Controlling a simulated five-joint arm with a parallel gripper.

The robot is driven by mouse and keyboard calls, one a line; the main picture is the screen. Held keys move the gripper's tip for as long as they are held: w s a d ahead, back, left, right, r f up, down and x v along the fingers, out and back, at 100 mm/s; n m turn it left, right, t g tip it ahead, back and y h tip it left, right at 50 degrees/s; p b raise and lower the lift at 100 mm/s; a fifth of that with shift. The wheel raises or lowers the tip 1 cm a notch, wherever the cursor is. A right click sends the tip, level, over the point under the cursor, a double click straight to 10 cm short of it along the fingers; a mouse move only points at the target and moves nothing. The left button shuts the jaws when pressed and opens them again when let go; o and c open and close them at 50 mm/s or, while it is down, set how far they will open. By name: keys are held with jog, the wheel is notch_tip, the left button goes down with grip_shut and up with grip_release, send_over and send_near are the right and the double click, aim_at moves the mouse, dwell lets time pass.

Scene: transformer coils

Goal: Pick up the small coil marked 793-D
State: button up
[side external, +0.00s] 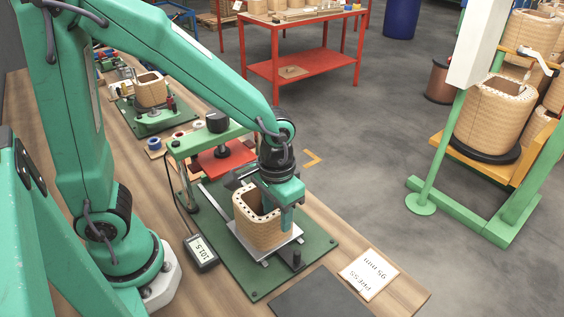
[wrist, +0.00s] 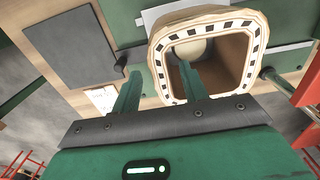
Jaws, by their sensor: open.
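A small tan coil (side external: 258,226) with a square opening and a dark-dashed rim stands upright on a light plate of the green press base. No 793-D mark is legible on it. My gripper (side external: 289,218) is open at the coil's right side in the side view. In the wrist view the coil (wrist: 248,58) is seen from above, and my gripper (wrist: 160,72) has its fingers apart across one wall of it. One finger appears over or inside the opening, the other outside. Contact cannot be told. A second tan coil (side external: 150,90) stands farther back on the bench.
The green and red press (side external: 222,158) stands close behind the coil. A meter (side external: 201,252) lies left of the base, a paper sign (side external: 368,274) and dark mat (side external: 318,297) lie in front. Larger coils (side external: 494,112) stand at right.

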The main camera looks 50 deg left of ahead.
jog(key=shift+f, duration=1.6)
grip_shut()
